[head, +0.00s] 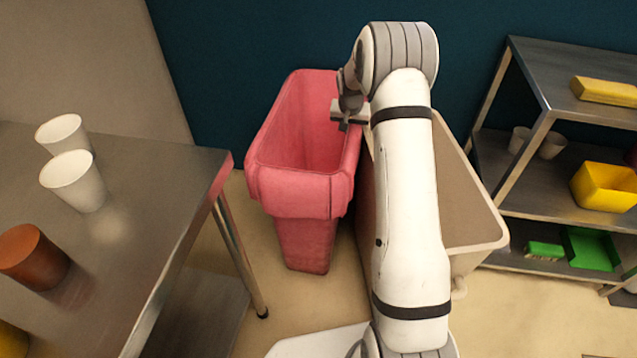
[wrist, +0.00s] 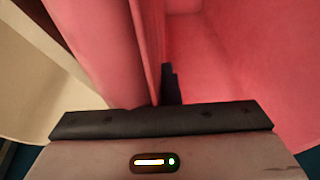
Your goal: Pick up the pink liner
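The pink liner (head: 303,185) lines a tall bin, with its top folded out over the rim. It also fills much of the wrist view (wrist: 235,60). My gripper (head: 345,122) is at the liner's right rim, near the back. In the wrist view, one dark finger (wrist: 171,86) stands close to the middle, against the inner side of the liner's edge. The other finger is hidden behind the folded liner. The gripper looks shut on the liner's edge.
A beige bin (head: 470,205) stands right beside the pink one, partly behind my arm. A metal table (head: 150,215) with white cups (head: 75,182) and a brown cylinder (head: 33,257) is at left. A metal shelf (head: 545,190) with yellow and green containers is at right.

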